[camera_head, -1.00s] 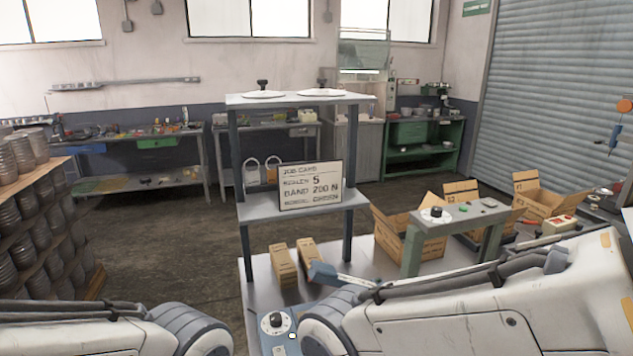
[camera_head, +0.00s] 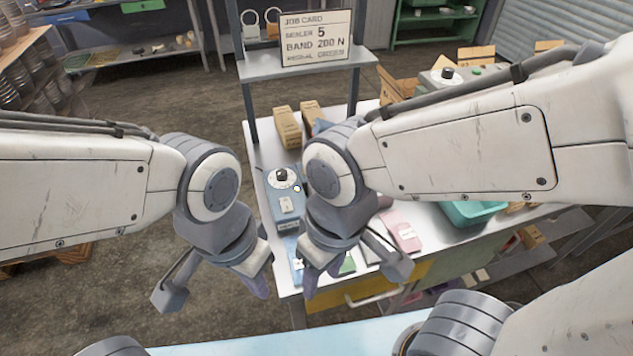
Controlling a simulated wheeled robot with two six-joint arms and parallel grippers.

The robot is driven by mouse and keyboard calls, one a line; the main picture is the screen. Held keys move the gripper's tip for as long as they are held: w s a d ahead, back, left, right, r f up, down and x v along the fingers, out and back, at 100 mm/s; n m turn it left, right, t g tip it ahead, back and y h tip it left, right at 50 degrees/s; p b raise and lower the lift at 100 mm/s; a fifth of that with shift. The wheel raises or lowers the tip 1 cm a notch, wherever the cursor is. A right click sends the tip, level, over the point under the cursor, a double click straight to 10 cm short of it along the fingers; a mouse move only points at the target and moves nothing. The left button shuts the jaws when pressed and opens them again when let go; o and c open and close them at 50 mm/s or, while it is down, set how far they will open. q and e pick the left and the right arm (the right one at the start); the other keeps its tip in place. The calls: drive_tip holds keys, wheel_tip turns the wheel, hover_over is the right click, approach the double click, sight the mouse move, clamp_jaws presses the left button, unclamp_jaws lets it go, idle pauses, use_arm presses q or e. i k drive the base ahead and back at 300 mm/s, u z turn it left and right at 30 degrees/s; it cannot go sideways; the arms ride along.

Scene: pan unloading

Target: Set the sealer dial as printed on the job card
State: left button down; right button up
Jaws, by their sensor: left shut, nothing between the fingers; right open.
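A blue box (camera_head: 286,205) on the table has a black knob (camera_head: 281,174) on a white dial plate; the setting is too small to read. A second black knob on a white dial (camera_head: 447,74) sits on the grey-green stand behind. My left gripper (camera_head: 260,288) is shut and empty, left of the table's near edge. My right gripper (camera_head: 311,286) is open, pointing down near the table's front; its wrist partly hides the table beside the blue box.
Cardboard boxes (camera_head: 287,128) stand under the rack shelf (camera_head: 300,64). A teal tray (camera_head: 468,213) and a pink item (camera_head: 402,231) lie on the right of the table. A yellow drawer front (camera_head: 350,297) is below the table's edge. Open floor (camera_head: 190,115) lies to the left.

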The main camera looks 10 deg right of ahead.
sight(281, 174)
drive_tip(key=z, duration=0.55)
drive_tip(key=k, duration=1.25)
drive_tip(key=u, duration=0.2)
drive_tip(key=i, duration=0.6)
drive_tip(key=u, duration=0.75)
drive_tip(key=i, duration=0.85)
drive_tip(key=z, duration=0.2)
